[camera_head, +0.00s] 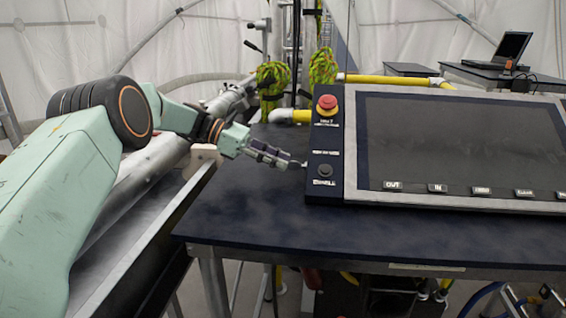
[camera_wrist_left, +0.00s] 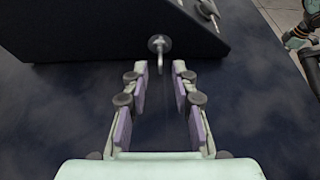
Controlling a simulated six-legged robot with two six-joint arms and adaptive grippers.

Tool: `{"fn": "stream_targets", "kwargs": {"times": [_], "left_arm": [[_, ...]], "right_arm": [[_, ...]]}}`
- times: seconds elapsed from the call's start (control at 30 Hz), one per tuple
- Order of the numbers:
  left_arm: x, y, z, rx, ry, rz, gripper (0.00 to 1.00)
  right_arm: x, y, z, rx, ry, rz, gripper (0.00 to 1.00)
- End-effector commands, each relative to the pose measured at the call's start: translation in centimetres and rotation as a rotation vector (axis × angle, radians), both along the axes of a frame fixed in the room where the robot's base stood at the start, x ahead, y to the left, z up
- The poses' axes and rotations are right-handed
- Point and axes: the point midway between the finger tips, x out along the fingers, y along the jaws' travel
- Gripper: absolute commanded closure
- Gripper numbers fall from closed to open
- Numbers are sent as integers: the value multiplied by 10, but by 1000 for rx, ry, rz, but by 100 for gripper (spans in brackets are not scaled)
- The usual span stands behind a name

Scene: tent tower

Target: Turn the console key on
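The console (camera_head: 322,185) is a dark box with a large screen, standing on a dark table. A small metal key (camera_wrist_left: 159,45) sticks out of its side wall in the left wrist view. In the head view the key (camera_head: 299,164) shows as a small piece at the console's left side. My left gripper (camera_head: 284,160) is just left of it, pointing at the console. In the left wrist view the gripper (camera_wrist_left: 160,70) is open, its two fingers apart, with the key's lower end between or just beyond the tips. Contact cannot be told. My right gripper is not in view.
A red emergency button (camera_head: 327,103) sits on the console's upper left panel, with a black knob (camera_head: 325,170) below. The dark table (camera_head: 260,215) is bare in front of the console. Green ropes (camera_head: 272,78) and yellow pipes (camera_head: 390,80) stand behind. A laptop (camera_head: 507,48) is at the back right.

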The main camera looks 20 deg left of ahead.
Motion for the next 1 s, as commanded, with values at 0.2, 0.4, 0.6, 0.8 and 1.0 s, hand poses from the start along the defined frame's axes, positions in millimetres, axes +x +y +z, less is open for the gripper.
{"fn": "stream_targets", "kwargs": {"times": [0.2, 0.4, 0.6, 0.8, 1.0], "left_arm": [[4, -15, -6, 0, 0, 0, 73], [5, -16, -6, 0, 0, 1, 73], [4, -15, -6, 0, 0, 1, 84], [4, -15, -6, 0, 0, 1, 100], [4, -15, -7, 0, 0, 1, 100]], "right_arm": [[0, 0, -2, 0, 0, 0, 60], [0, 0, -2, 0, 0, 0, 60], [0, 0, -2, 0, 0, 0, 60], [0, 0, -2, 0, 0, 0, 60], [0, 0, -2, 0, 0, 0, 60]]}}
